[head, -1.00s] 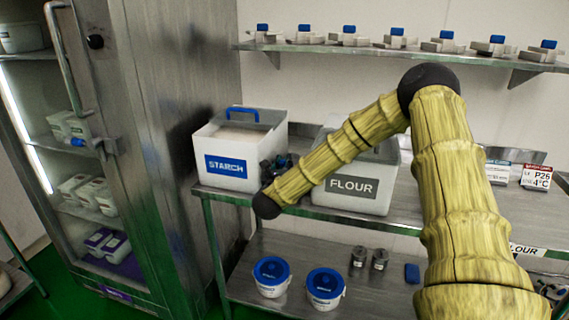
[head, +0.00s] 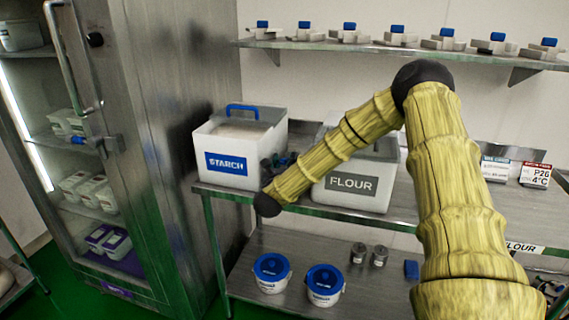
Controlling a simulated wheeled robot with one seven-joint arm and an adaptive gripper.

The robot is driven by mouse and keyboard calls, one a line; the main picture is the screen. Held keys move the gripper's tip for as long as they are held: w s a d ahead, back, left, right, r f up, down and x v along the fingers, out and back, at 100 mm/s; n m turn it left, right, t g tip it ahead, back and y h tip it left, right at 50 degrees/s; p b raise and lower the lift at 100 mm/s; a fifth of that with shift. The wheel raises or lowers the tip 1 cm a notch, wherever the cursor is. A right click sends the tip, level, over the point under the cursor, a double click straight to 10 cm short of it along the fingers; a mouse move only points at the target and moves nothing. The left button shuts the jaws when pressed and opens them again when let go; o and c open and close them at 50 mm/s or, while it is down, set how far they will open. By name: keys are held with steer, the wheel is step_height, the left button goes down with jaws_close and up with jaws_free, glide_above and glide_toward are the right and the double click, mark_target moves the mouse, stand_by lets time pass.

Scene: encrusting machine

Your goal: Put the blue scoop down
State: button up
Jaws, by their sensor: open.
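A white bin labelled STARCH (head: 226,163) stands on the steel table with pale powder in it. A blue arched handle (head: 243,108) rises at its back rim; I cannot tell whether it belongs to a scoop. A grey-labelled FLOUR bin (head: 352,187) stands to its right, partly behind my arm. My dark gripper (head: 279,162) is in the gap between the two bins, partly hidden by my wrist, with its jaws open. A small bluish patch shows beside it; I cannot tell if it is the blue scoop.
A wall shelf (head: 400,46) holds several blue-topped items. The lower shelf has two blue-lidded tubs (head: 271,273), two small metal cylinders (head: 368,256) and a blue block (head: 411,269). A steel cabinet (head: 165,150) stands close on the left. Small signs (head: 535,175) stand at right.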

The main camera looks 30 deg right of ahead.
steer(key=b+v, duration=0.2)
steer(key=v, duration=1)
steer(key=shift+r, duration=0.1)
stand_by(0.9)
